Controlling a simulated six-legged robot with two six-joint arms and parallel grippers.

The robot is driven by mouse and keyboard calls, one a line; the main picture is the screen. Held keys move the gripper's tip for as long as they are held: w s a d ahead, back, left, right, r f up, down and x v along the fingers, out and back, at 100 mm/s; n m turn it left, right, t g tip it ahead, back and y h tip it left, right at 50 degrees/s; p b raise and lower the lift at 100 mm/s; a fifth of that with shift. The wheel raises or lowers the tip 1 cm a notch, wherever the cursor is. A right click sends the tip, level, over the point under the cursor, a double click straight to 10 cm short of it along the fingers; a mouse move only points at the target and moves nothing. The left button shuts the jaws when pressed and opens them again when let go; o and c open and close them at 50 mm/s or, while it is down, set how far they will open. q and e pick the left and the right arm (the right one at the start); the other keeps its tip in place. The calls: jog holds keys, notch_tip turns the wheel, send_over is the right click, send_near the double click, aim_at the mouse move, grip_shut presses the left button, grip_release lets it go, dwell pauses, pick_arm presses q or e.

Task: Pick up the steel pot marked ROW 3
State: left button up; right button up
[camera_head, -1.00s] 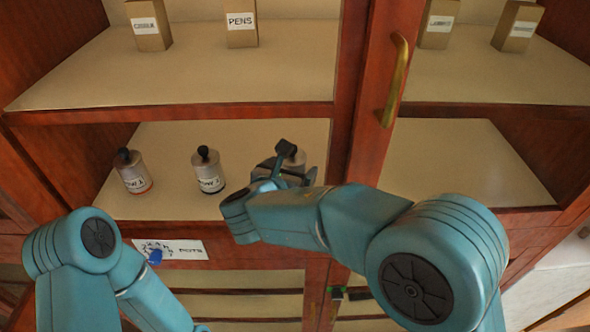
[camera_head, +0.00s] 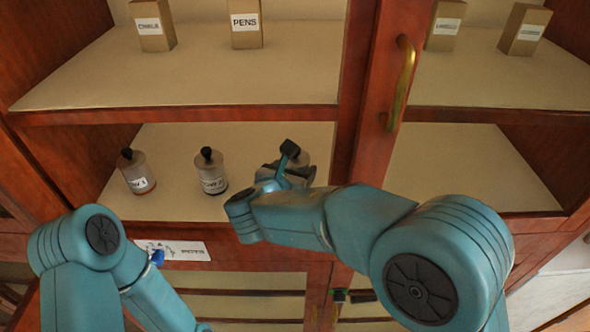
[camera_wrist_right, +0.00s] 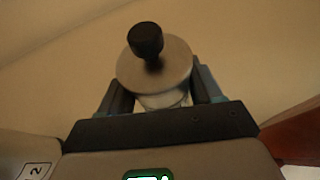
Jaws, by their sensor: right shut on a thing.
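My right gripper (camera_head: 288,165) is inside the lower left shelf bay, shut on a steel pot. In the right wrist view the pot (camera_wrist_right: 153,68) has a round grey lid and a black knob, and the gripper's fingers (camera_wrist_right: 158,104) are on both sides of its body below the lid. Its label is hidden, so I cannot read its marking. In the head view my gripper mostly covers this pot, and I cannot tell whether it is clear of the shelf. My left arm shows at lower left, but its gripper is out of view.
Two similar labelled pots, a left one (camera_head: 137,172) and a middle one (camera_head: 211,171), stand to the left on the shelf (camera_head: 180,140). A wooden upright with a brass handle (camera_head: 400,85) is close on the right. Boxes, one marked PENS (camera_head: 246,22), stand on the upper shelf.

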aim_at(292, 164)
jog(key=shift+s+r+p, duration=0.1)
jog(key=shift+r+p, duration=0.5)
jog(key=shift+r, duration=0.65)
jog(key=shift+r+p, duration=0.35)
jog(key=shift+r, duration=0.1)
jog(key=shift+f, duration=0.1)
jog(key=shift+s+a, duration=0.2)
jog(key=shift+s, duration=0.3)
